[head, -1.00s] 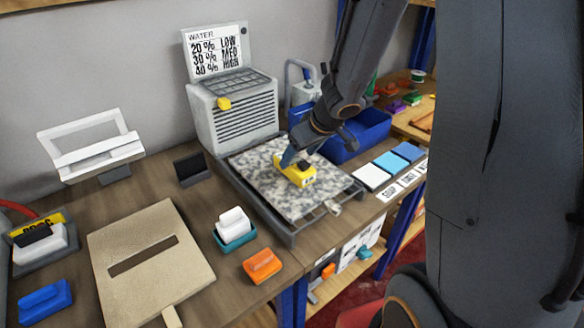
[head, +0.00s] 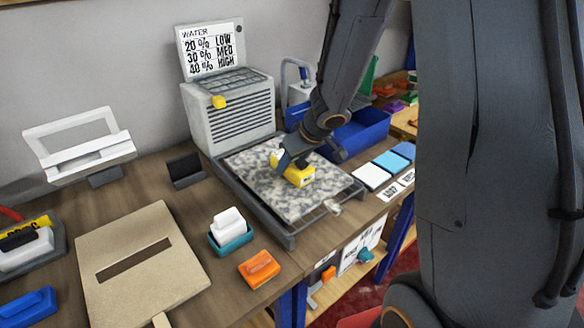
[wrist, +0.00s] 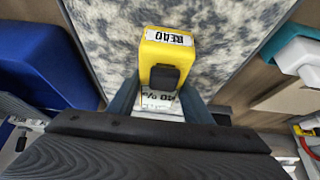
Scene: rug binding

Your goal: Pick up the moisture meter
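The moisture meter (head: 299,175) is a yellow block lying on the speckled grey-white mat sample (head: 262,182). In the wrist view the meter (wrist: 168,50) shows a "READ" label, a black button and a white panel with partly hidden print. My gripper (wrist: 160,95) reaches down over it, one finger along each side. The fingers look closed against the meter's sides, with no clear gap. In the head view my gripper (head: 287,158) hides part of the meter. The meter appears to rest on the mat.
The mat lies on a dark rack (head: 274,226) before a grey vented unit (head: 232,115). A blue bin (head: 362,132) stands behind right, close to my arm. White and blue pads (head: 371,175) lie right. A teal holder (head: 230,236) and orange block (head: 259,270) are front left.

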